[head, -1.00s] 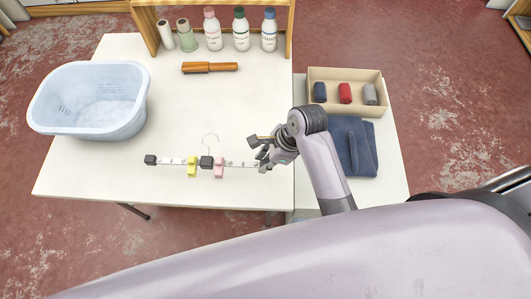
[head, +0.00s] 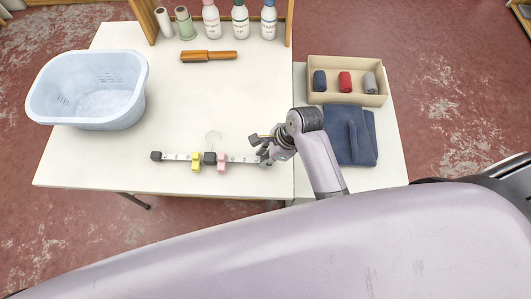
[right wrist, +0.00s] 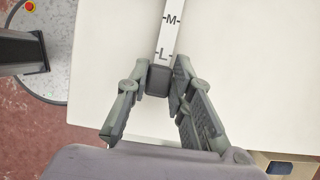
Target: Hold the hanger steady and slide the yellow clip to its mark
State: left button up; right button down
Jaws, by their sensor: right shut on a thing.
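The hanger (head: 180,157) is a pale bar with printed marks, black end caps, a black middle block (head: 210,158) and a faint hook (head: 213,136). It runs across the table's front part. The yellow clip (head: 196,162) sits on the bar left of the middle block. A pink clip (head: 221,162) sits just right of that block. My right gripper (head: 263,155) is shut on the hanger's right end. In the right wrist view its fingers flank the black end cap (right wrist: 159,81), below the "L" and "M" marks. My left gripper is not in view.
A pale blue basin (head: 45,98) stands at the table's left. A wooden-handled brush (head: 208,56) and several bottles and rolls are at the back. On the right are a box (head: 346,98) of rolled cloths and folded blue fabric (head: 348,135). The middle of the table (head: 190,95) is clear.

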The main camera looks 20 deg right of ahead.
jog(key=shift+f, duration=0.4)
dwell(0.3)
jog(key=c, duration=1.6)
grip_release()
jog(key=shift+r+p, duration=0.3)
jog(key=shift+p, duration=0.6)
grip_shut()
